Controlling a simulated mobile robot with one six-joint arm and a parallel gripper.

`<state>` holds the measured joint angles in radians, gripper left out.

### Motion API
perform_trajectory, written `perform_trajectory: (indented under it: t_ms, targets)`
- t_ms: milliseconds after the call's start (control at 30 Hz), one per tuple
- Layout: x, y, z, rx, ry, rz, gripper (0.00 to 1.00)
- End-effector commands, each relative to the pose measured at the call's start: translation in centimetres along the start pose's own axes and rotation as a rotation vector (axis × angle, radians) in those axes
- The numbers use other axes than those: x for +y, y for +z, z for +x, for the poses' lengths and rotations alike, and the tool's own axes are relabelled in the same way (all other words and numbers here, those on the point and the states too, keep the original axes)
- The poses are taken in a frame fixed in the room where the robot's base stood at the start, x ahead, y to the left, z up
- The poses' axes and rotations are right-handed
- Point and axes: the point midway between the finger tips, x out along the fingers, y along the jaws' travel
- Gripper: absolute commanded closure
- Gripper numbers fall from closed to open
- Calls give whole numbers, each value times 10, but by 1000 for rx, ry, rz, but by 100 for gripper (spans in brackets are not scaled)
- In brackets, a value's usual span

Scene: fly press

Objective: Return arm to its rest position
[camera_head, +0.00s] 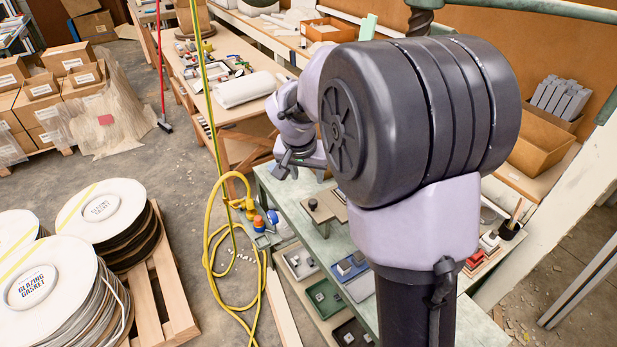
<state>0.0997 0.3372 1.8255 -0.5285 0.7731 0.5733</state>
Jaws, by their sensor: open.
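My arm fills the right centre, with a large dark joint and pale lilac links. Its far end reaches over the pale green bench (283,208). My gripper (300,174) hangs there, small in view, with its dark fingers apart and nothing seen between them. It is above the bench's far left edge. The fly press shows only in part at the top, as a dark screw (420,20) and a green bar (520,10); the rest is hidden behind my arm.
Gasket reels (105,208) on pallets and cardboard boxes (70,58) stand at left. A cluttered wooden workbench (262,62) stands behind. The floor between is mostly open.

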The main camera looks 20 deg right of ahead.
Motion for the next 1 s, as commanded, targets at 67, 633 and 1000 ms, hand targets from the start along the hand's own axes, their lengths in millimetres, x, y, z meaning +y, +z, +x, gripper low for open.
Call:
perform_trajectory:
  t_ms: [67,633,1000]
  targets:
    - [0,0,0,0,0,0,54]
    - [27,124,-94,-13,-194,-61,54]
    - [57,278,-126,-20,-447,-177,54]
